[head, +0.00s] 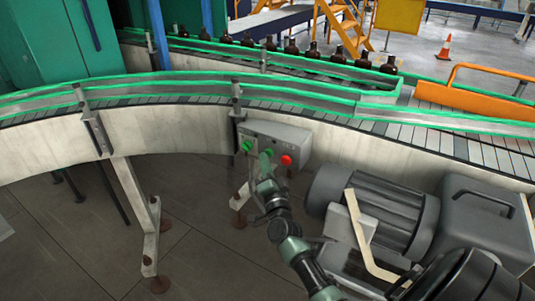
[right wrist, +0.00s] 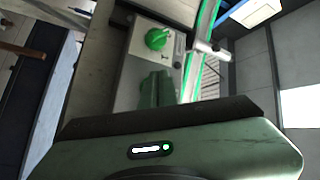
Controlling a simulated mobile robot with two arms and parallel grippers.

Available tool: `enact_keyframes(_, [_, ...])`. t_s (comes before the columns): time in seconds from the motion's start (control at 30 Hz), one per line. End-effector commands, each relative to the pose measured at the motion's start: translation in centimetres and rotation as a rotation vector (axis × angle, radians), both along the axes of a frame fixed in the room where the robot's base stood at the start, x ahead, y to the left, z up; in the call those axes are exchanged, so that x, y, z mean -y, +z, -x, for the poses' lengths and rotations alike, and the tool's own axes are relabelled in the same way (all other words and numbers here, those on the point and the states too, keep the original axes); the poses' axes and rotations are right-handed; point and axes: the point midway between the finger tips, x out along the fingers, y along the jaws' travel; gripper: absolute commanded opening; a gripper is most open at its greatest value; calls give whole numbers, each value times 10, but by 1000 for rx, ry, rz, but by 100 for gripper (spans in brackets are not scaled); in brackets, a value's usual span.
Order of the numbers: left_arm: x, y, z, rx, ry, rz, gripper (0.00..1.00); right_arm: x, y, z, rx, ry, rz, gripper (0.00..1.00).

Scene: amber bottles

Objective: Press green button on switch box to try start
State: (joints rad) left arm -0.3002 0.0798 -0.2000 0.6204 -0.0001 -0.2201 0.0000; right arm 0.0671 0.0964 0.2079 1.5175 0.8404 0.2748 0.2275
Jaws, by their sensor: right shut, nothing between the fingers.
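The grey switch box (head: 275,137) is fixed to the side of the curved conveyor in the head view. It has a green button (head: 247,146) at its left and a red button (head: 286,160) at its right. Another bright green spot shows between them, close to my fingertips. My right gripper (head: 266,163) is shut and empty in front of the box. In the right wrist view a green button (right wrist: 157,38) sits on the box face (right wrist: 134,72), beyond my shut green fingers (right wrist: 157,90). I cannot tell whether the fingers touch the box. My left gripper is not in view.
The conveyor (head: 170,127) with green rails curves above the box. Several amber bottles (head: 313,50) stand on the belt behind. A large grey motor (head: 385,215) stands close to the right of my right arm. A conveyor leg (head: 140,210) stands at left, with open floor around it.

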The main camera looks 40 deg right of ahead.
Motion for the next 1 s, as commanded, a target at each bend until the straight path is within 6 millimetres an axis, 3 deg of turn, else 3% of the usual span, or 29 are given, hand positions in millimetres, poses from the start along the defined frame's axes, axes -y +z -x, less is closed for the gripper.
enact_keyframes(0.57, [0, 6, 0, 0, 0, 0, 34, -12, 0, 5, -1, 1, -1, 0])
enact_keyframes(1.0, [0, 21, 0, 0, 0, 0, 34, -50, 1, 20, -1, 1, -1, 0])
